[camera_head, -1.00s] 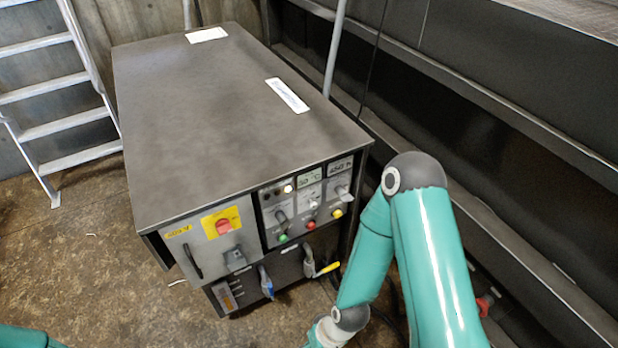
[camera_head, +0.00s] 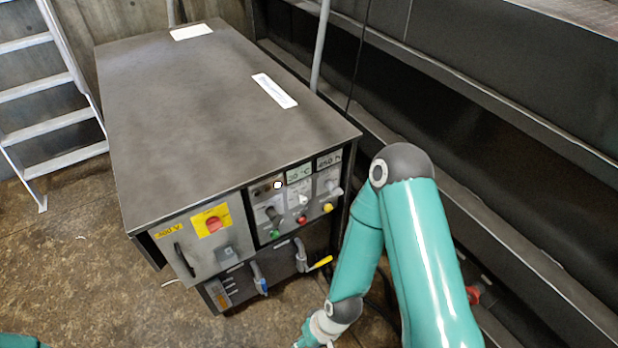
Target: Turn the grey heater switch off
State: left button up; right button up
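The dark metal control cabinet (camera_head: 215,110) stands left of the middle. Its front panel carries a grey rotary switch (camera_head: 272,214) above a green button, with other small knobs beside it. A second grey switch (camera_head: 227,254) sits below the red knob (camera_head: 213,224) on its yellow plate. The labels are too small to read, so I cannot tell which grey switch is the heater's. My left gripper is out of view; only a bit of teal shows at the lower left corner.
A blue handle (camera_head: 259,279) and a yellow-tipped lever (camera_head: 319,263) stick out from the cabinet's lower front. A black door handle (camera_head: 184,260) is at its left. A white ladder (camera_head: 45,85) stands at the left. A dark metal wall (camera_head: 470,140) bounds the right. Floor is free in front.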

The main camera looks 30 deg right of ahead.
aim_at(335, 191)
jog(key=u, duration=0.7)
jog(key=k, duration=1.4)
jog(key=z, duration=1.15)
jog(key=i, duration=1)
